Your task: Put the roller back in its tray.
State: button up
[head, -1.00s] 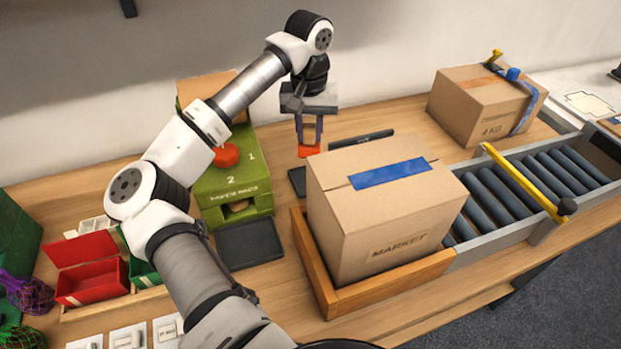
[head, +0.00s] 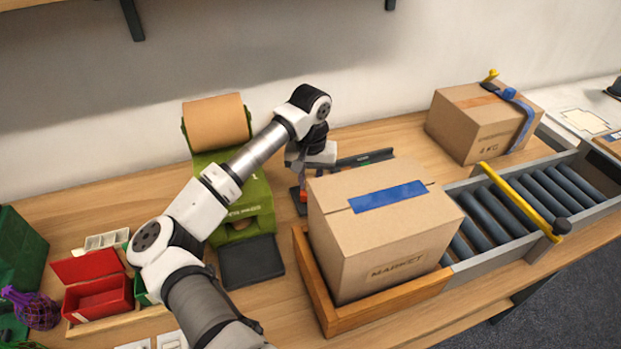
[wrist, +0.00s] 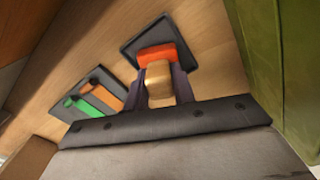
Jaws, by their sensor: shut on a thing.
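My gripper (wrist: 160,76) is shut on the roller, its fingers on either side of a tan handle part (wrist: 158,88). The roller's orange-red head (wrist: 162,54) lies over the small dark tray (wrist: 134,48) in the wrist view. Whether it touches the tray floor I cannot tell. In the head view my gripper (head: 303,188) is low behind the market box, with a bit of the orange-red roller (head: 303,197) showing. The dark tray (head: 296,206) is partly hidden there by the gripper and the box.
The market carton (head: 385,225) stands close in front right of the gripper, in a wooden frame. A dark holder (wrist: 80,105) with green and orange items lies beside the tray. A roller conveyor (head: 520,190) is at right.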

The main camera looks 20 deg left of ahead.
jog(key=shift+f+b, duration=0.45)
jog(key=shift+b, duration=0.05)
jog(key=shift+c, duration=0.4)
jog(key=shift+s+f, duration=0.1)
jog(key=shift+f, duration=0.1)
grip_shut()
jog(key=o, duration=1)
grip_release()
jog(key=shift+c, duration=0.2)
jog(key=shift+r+p, duration=0.6)
jog(key=shift+p, duration=0.2)
jog(key=shift+r+b, duration=0.3)
jog(key=shift+r, duration=0.05)
notch_tip(320, 180, up, 12)
jog(key=b, duration=0.2)
jog(key=shift+f, duration=0.25)
